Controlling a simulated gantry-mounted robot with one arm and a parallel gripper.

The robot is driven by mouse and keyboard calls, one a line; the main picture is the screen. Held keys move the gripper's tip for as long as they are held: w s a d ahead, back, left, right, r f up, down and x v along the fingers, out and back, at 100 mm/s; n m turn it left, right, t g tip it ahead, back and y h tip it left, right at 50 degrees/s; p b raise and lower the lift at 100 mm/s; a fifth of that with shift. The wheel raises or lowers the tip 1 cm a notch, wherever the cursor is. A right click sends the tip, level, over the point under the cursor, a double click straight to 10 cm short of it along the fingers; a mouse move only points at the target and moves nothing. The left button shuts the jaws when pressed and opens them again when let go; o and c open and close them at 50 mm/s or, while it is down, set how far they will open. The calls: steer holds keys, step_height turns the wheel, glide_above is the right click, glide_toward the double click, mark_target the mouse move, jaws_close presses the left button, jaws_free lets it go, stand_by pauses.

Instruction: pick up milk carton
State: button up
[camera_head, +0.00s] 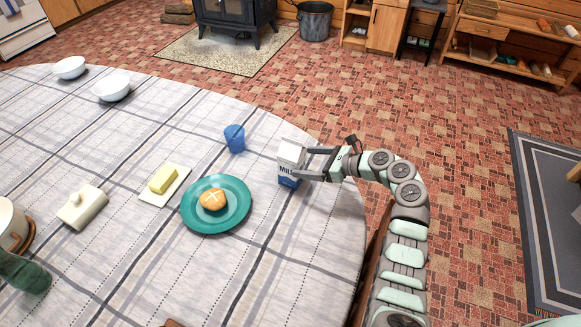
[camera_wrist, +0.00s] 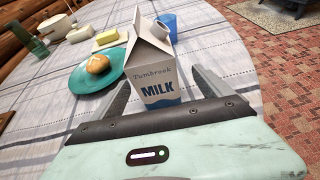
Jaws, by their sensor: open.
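The milk carton (camera_head: 290,167) is white with a blue base and stands upright near the right edge of the round table. In the wrist view the carton (camera_wrist: 153,75) shows its "MILK" label, gable top and white cap, straight ahead of my gripper. My gripper (camera_head: 306,163) reaches in from the right, with one finger on each side of the carton. In the wrist view the gripper's fingers (camera_wrist: 160,95) are spread, with the left finger close to the carton and a gap on the right. The carton's lower part is partly hidden by my gripper there.
A teal plate (camera_head: 239,219) with a bread roll (camera_head: 213,199) lies left of the carton. A blue cup (camera_head: 235,138) stands behind it. Tablecloth in front of the plate is mostly clear.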

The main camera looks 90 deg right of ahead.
mark_target(292, 161)
steer(key=x, duration=0.2)
steer(key=b+x, duration=0.2)
steer(key=x, duration=0.1)
steer(key=shift+w+a+r, duration=0.1)
steer(key=shift+w+a, duration=0.15)
steer(key=shift+w, duration=0.25)
steer(key=shift+r, duration=0.15)
jaws_close()
stand_by(0.4)
